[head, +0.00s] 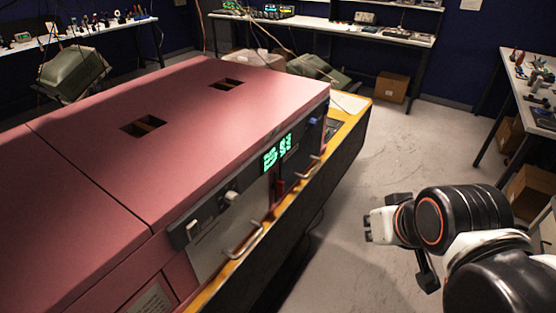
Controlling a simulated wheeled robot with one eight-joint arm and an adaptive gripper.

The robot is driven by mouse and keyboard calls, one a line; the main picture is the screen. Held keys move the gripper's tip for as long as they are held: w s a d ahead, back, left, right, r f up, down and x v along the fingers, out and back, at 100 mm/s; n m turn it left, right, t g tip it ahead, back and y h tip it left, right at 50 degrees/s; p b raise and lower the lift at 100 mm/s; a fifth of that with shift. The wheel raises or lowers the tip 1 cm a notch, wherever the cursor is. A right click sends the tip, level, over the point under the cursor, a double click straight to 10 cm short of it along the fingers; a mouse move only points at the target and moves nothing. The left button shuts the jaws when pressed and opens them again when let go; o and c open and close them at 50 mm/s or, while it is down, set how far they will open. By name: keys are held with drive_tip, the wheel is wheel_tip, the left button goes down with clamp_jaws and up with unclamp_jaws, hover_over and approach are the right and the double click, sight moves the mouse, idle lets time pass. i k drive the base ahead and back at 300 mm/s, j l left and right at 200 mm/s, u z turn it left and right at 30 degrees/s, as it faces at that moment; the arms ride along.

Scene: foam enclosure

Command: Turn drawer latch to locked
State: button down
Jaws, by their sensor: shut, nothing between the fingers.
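A large pink cabinet (200,110) stands at the left and centre, and its front panel (215,250) faces right. The panel carries a pale lever-like part (193,229), a white knob (232,197), a red part (279,186) and a small blue part (313,120). I cannot tell which of these is the drawer latch or how it is set. Two metal pull handles show, a near one (244,242) and a far one (309,170). My gripper (370,226) is shut and empty, right of the panel and apart from it.
A green lit display (277,153) is on the panel. A yellow-topped black ledge (335,150) runs along the cabinet's front. Grey floor (400,140) lies open to the right. Benches with tools line the back (330,24) and right (530,90). Cardboard boxes (392,87) sit beneath.

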sight(279, 185)
drive_tip(key=k+j+z, duration=0.25)
drive_tip(key=k, duration=0.2)
drive_tip(key=k+j+z, duration=0.25)
drive_tip(key=k, duration=0.2)
